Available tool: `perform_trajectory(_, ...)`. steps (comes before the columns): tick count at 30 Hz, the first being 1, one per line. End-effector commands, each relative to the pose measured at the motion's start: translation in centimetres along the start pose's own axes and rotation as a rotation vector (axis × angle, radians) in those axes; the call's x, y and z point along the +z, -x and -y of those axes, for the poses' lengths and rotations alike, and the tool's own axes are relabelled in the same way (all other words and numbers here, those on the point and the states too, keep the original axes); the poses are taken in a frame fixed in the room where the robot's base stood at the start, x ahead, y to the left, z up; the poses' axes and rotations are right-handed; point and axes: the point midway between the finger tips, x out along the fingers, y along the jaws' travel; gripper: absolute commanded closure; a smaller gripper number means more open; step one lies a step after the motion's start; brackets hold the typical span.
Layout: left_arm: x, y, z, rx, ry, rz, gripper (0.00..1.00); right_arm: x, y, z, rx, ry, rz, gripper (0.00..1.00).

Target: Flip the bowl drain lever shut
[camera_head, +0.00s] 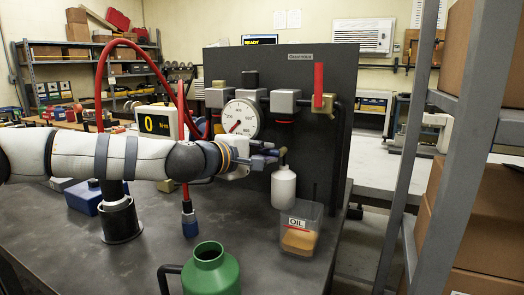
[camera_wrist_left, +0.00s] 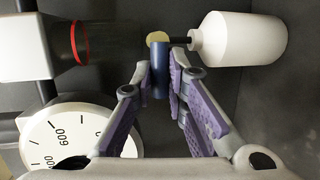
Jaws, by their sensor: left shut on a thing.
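The white bowl (camera_head: 284,188) hangs under the panel's fittings, just right of my left gripper (camera_head: 270,155); it also shows in the left wrist view (camera_wrist_left: 240,39). In that view a small blue lever (camera_wrist_left: 159,68) with a tan round end (camera_wrist_left: 158,38) sits by a dark stem at the bowl's narrow neck. My left gripper (camera_wrist_left: 160,83) is shut on the blue lever, with a purple-padded finger on each side. The lever's lower end is partly hidden between the fingers. My right gripper is not in view.
A round dial gauge (camera_head: 240,118) and a red upright handle (camera_head: 318,86) are on the dark panel (camera_head: 335,60). A clear OIL container (camera_head: 301,228) stands below the bowl. A green bottle (camera_head: 211,272) stands at the bench front.

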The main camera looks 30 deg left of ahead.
Motion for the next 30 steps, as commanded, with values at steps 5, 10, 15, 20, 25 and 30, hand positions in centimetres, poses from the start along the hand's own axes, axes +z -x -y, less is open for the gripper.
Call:
perform_trajectory(5, -0.1, 0.0, -0.3, 0.004, -0.007, -0.004, 1.0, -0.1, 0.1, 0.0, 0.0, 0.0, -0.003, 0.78)
perform_trajectory(10, -0.1, 0.0, -0.2, 0.004, -0.007, -0.004, 1.0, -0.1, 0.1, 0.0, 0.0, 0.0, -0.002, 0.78)
perform_trajectory(15, -0.1, 0.0, -0.2, 0.003, -0.007, -0.003, 0.66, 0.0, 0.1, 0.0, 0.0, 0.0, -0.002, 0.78)
perform_trajectory(20, 0.0, 0.0, -0.1, 0.001, -0.006, -0.003, 0.66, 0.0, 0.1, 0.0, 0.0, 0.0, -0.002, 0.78)
perform_trajectory(25, -0.1, 0.5, -0.1, 0.002, -0.005, -0.003, 0.66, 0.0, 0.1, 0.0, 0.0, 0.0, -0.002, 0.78)
perform_trajectory(30, -0.1, 4.1, -0.4, 0.007, -0.001, -0.003, 0.66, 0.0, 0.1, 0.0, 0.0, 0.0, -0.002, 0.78)
